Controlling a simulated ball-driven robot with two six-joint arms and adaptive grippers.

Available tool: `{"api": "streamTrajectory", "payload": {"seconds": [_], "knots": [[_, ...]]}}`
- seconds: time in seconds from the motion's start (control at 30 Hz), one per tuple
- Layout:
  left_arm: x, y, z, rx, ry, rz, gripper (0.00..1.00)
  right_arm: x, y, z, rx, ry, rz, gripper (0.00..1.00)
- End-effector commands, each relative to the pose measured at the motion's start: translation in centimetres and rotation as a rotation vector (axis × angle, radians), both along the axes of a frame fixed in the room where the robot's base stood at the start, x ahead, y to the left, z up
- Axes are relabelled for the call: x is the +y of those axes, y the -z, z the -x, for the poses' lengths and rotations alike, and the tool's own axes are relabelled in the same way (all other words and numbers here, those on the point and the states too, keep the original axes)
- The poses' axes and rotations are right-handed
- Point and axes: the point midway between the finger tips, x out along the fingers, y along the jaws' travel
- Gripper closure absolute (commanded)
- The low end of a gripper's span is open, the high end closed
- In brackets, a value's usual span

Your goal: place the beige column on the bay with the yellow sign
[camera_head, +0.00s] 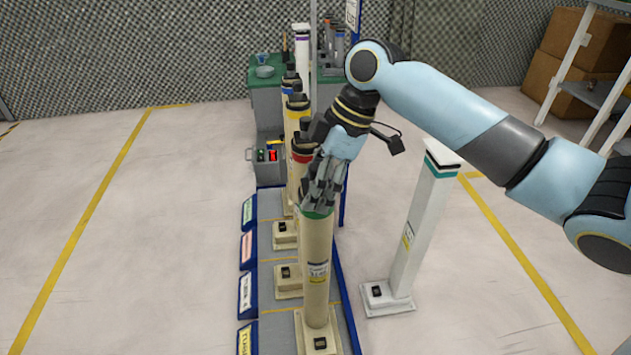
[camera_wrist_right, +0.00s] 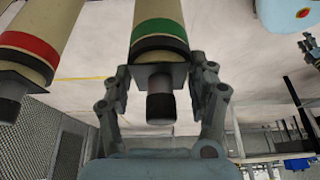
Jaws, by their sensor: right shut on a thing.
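The beige column (camera_head: 317,265) with a green band stands upright at the near end of the blue-edged rack. It also shows in the wrist view (camera_wrist_right: 158,12). Its pale foot is over the nearest bay, level with the yellow sign (camera_head: 246,340); I cannot tell whether the foot rests fully on the bay. My right gripper (camera_head: 322,190) is at the column's top.
Other beige columns, one with a red band (camera_head: 301,150), stand behind in the row. A green-topped bench (camera_head: 262,80) is at the back. The floor to the left is clear.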

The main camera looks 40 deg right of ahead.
Motion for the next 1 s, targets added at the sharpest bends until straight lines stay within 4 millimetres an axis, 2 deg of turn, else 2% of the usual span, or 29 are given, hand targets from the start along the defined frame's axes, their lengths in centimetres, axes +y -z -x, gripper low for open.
{"api": "streamTrajectory", "payload": {"seconds": [0.03,0.2,0.53,0.7,0.8,1.0], "knots": [[0.1,0.0,0.1,0.002,0.000,-0.001,0.60,0.0,0.0,0.0,0.000,0.000,0.000,0.39],[0.2,0.0,0.5,0.007,0.000,-0.002,0.60,0.0,0.0,0.0,0.000,0.000,0.000,0.18],[0.2,-0.1,0.5,0.005,0.000,-0.002,0.60,-0.1,-0.4,0.1,0.000,0.000,0.001,0.18],[0.1,-1.4,0.0,-0.012,0.002,-0.001,0.60,-1.1,-3.2,0.5,-0.003,-0.001,0.004,0.18],[-0.7,-1.8,1.2,-0.002,-0.005,0.008,0.60,-1.8,-5.5,1.0,-0.004,-0.002,0.005,0.18],[-1.3,-2.9,1.9,-0.007,-0.008,0.016,0.60,-3.2,-9.3,1.8,-0.003,0.000,0.004,0.18]]}}
